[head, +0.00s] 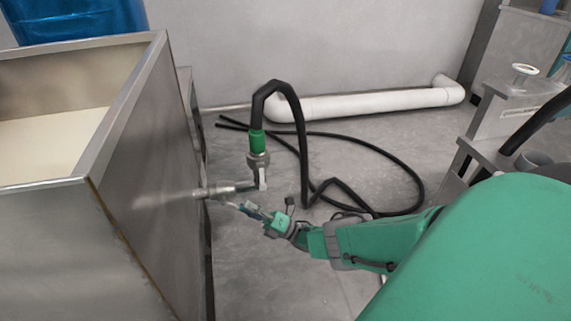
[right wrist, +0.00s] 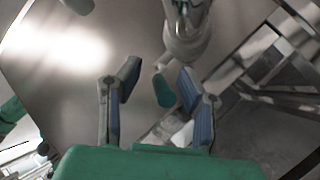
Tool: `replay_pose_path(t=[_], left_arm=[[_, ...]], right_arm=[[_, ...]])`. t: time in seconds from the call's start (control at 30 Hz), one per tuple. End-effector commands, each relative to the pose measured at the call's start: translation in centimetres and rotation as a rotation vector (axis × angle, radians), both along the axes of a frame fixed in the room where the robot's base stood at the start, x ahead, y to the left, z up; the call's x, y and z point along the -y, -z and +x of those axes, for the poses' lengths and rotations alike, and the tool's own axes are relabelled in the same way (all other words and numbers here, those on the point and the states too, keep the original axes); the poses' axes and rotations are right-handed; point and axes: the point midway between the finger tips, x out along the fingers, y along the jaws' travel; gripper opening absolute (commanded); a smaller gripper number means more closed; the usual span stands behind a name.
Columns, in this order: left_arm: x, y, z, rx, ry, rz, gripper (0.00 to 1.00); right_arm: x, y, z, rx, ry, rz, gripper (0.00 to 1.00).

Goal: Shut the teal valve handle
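The teal valve handle (right wrist: 164,90) shows in the right wrist view as a small paddle hanging below a grey metal pipe fitting (right wrist: 187,40). In the head view the valve (head: 222,190) sticks out from the steel tank's side, with a green hose connector (head: 257,142) above it. My right gripper (head: 250,208) is just below and beside the valve. In the right wrist view this gripper (right wrist: 158,88) is open, and the handle's tip lies between its fingers, nearer the right one. I cannot tell whether they touch. My left gripper is not in view.
The steel tank (head: 150,150) fills the left side. A black hose (head: 300,130) loops from the connector down to the grey floor. A white pipe (head: 370,103) runs along the back wall. Grey metal equipment (head: 500,115) stands at the right.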

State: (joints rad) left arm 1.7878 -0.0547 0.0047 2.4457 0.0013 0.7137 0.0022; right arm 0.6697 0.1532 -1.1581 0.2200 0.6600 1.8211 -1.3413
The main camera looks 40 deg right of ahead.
Motion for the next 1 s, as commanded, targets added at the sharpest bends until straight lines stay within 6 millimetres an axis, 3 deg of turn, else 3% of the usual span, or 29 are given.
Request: replay_pose_path(t=[0.4, 1.0], left_arm=[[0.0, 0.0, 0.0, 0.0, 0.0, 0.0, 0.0], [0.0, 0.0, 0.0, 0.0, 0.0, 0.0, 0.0]], right_arm=[[-0.1, 0.9, -0.3, -0.057, -0.001, -0.044, 0.33], [0.3, -1.6, -0.5, -0.159, -0.004, -0.252, 0.33]])
